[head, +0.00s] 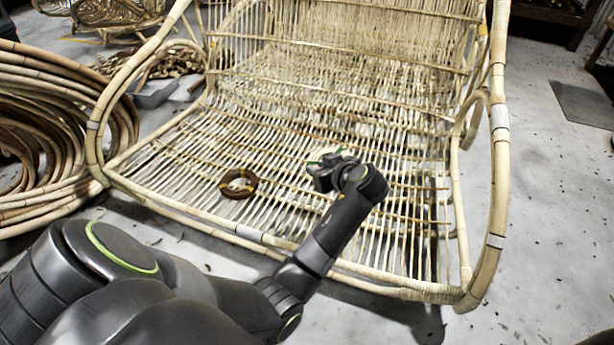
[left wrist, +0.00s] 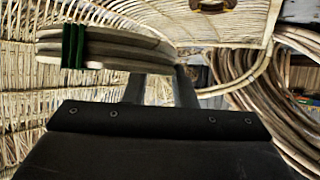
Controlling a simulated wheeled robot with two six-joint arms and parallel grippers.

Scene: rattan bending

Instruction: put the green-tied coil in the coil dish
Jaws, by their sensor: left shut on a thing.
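The green-tied coil (left wrist: 110,52) is a pale bundle of rattan strands with a dark green band. My left gripper (left wrist: 162,88) is shut on it, and the coil sticks out to the left of the fingers. In the head view the left gripper (head: 326,172) is over the rattan seat and hides most of the coil (head: 331,154); a bit of green and a pale rim show beyond it. My right gripper is not in view.
Curved armrests (head: 499,170) rise at both sides. Large rattan hoops (head: 50,130) are stacked at the left. The seat's front left is clear.

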